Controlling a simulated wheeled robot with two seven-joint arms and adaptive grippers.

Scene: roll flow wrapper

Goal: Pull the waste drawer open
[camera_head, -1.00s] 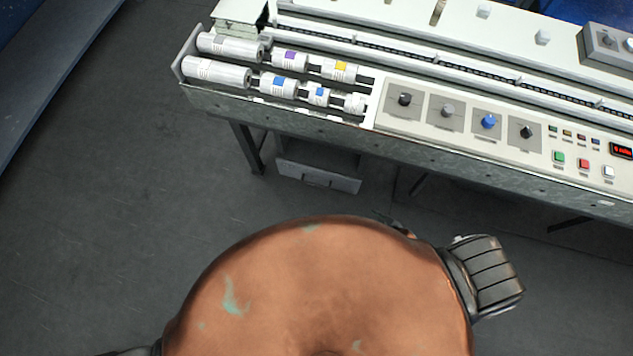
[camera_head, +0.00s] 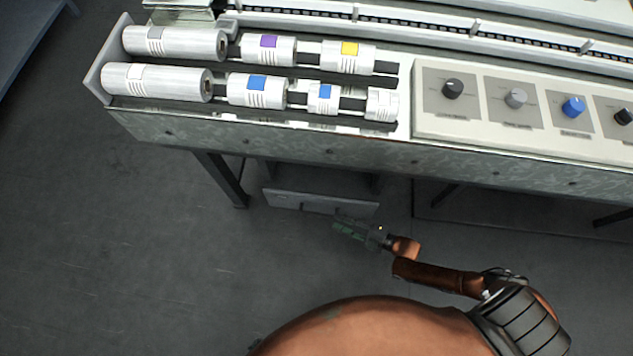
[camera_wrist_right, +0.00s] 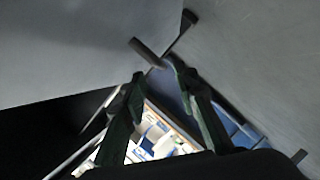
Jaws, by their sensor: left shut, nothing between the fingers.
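The waste drawer (camera_head: 320,200) is a grey box front low under the machine, just right of its left leg. I cannot tell how far out it stands. My right gripper (camera_head: 345,224) is just in front of the drawer's lower right part, near its handle. In the right wrist view, the green fingers of my right gripper (camera_wrist_right: 158,72) stand apart. A thin dark bar, seemingly the drawer handle (camera_wrist_right: 149,52), lies at the fingertips; contact is unclear. A pale grey panel fills the upper left there. My left gripper is not in view.
The machine's metal front edge (camera_head: 300,150) overhangs the drawer. A dark leg (camera_head: 222,180) stands left of it. White film rolls (camera_head: 175,42) and a knob panel (camera_head: 500,100) are on top. The floor (camera_head: 130,250) left and in front is clear.

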